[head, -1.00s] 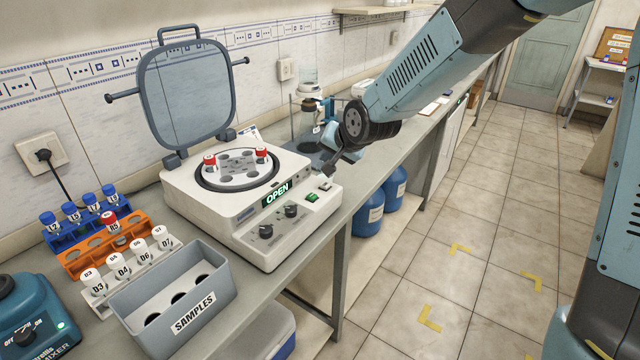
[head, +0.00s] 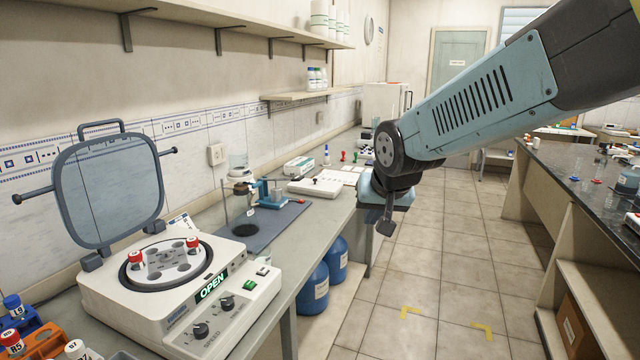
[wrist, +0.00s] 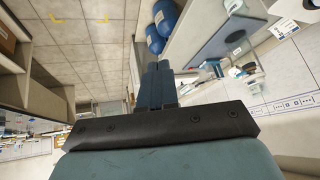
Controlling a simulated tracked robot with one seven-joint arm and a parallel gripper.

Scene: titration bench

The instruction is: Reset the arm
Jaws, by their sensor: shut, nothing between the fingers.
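My gripper (head: 386,228) hangs from the wrist over the front edge of the bench and the aisle floor, at the middle right of the head view. It also shows in the wrist view (wrist: 159,66), with its two fingers side by side, shut and empty. Nothing touches it. My blue-grey arm reaches in from the upper right of the head view.
An open-lidded centrifuge (head: 180,300) reading OPEN holds red-capped tubes on the bench's near left. Behind it are a blue-grey mat (head: 258,222) with a burner-like stand, and blue drums (head: 313,290) below. A dark-topped bench (head: 590,185) stands right; the aisle floor (head: 440,260) is clear.

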